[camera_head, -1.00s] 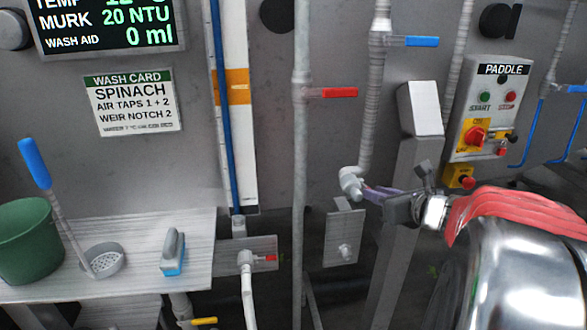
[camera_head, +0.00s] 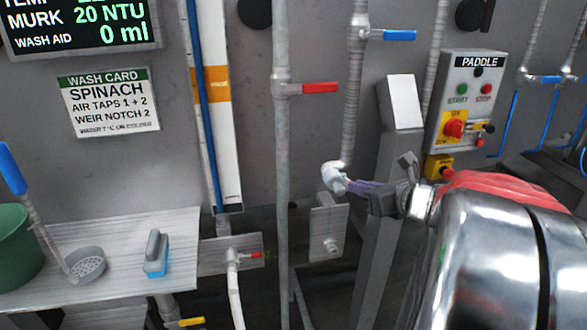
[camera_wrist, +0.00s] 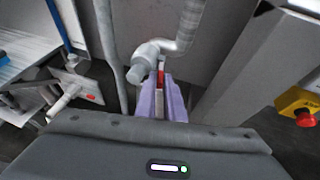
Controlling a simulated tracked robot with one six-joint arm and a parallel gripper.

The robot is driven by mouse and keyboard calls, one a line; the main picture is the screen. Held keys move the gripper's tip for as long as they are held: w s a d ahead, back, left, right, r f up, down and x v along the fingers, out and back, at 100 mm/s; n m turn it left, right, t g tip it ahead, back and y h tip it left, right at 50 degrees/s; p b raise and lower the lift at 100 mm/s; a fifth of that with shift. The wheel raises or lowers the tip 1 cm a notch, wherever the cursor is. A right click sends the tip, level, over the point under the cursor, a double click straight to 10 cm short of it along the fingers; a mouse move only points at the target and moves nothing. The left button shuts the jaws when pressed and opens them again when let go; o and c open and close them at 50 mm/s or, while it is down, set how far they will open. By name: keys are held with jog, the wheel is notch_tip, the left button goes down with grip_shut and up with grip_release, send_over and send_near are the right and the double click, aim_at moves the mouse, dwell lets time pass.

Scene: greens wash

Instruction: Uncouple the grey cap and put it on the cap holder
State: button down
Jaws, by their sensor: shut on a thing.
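The grey cap (camera_wrist: 132,73) sits on the end of a grey pipe elbow. The elbow also shows in the head view (camera_head: 335,177), at the foot of a ribbed vertical hose. My gripper (camera_wrist: 161,88) has purple fingers, closed on a small red lever (camera_wrist: 160,77) beside the cap. In the head view my gripper (camera_head: 352,187) reaches the elbow from the right. The fingers hide much of the lever, and I cannot tell how far it is turned. A grey plate with a pale stub (camera_head: 328,235), perhaps the cap holder, is below the elbow.
A grey post (camera_head: 395,150) stands right of the elbow, with the paddle control box (camera_head: 467,100) beyond. A vertical pipe with a red handle (camera_head: 320,88) is to the left. A bench (camera_head: 115,235) holds a green bucket (camera_head: 12,245), a strainer and a brush.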

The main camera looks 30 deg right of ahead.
jog(key=shift+w+d+n+g+y, duration=0.25)
jog(key=shift+d+n+g+y, duration=0.2)
jog(key=shift+d+n+y, duration=0.7)
jog(key=shift+w+d+n+g+y, duration=0.25)
jog(key=shift+d+n+g+y, duration=0.25)
jog(key=shift+n+y, duration=1.25)
jog(key=shift+w+d+n+g+y, duration=0.3)
jog(key=shift+d+n+y, duration=0.75)
jog(key=shift+y, duration=0.55)
jog(key=shift+a+n, duration=0.1)
jog(key=shift+n, duration=0.15)
jog(key=c, duration=2.1)
grip_release()
jog(key=shift+s, duration=0.1)
jog(key=v, duration=1.3)
jog(key=shift+s+d+r, duration=0.1)
jog(key=shift+d, duration=0.25)
jog(key=shift+o, duration=0.4)
